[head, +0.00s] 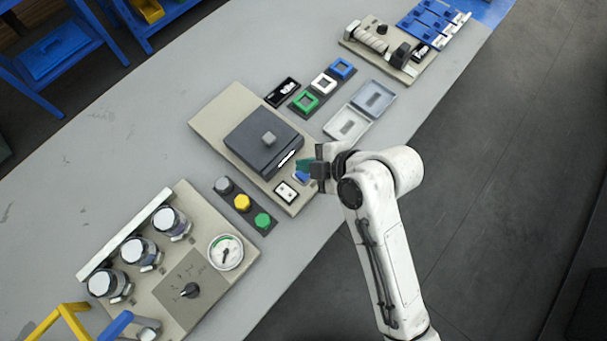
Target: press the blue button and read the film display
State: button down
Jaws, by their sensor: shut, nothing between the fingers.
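My gripper (305,166) is shut and empty, over the right edge of a beige base plate (216,117) that carries a dark box with a grey knob. A small blue part (301,177) shows just below the fingertips on that plate; the gripper partly hides it, and I cannot tell whether they touch. A square blue button (340,69) with a light centre sits at the far end of a row with a white button (323,84) and a green button (306,100). A black display (282,92) with unreadable white marks lies beside the row. A small white framed panel (286,193) lies near the gripper.
Two grey trays (363,111) lie beyond the gripper. Grey, yellow and green knobs (242,202) stand on a dark strip. A plate with jars and a gauge (226,252) is at the lower left. The table's left side (130,110) is clear.

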aim_at(307, 176)
jog(key=shift+f+b, duration=0.4)
jog(key=shift+f, duration=0.6)
dwell(1.2)
jog(key=shift+f, duration=0.4)
jog(key=shift+f+b, duration=0.45)
jog(key=shift+b, duration=0.05)
dwell(0.8)
jog(key=shift+r, duration=0.1)
jog(key=shift+r+p, duration=0.75)
notch_tip(307, 176, up, 5)
jog(key=p, duration=0.4)
jog(key=shift+r, duration=0.1)
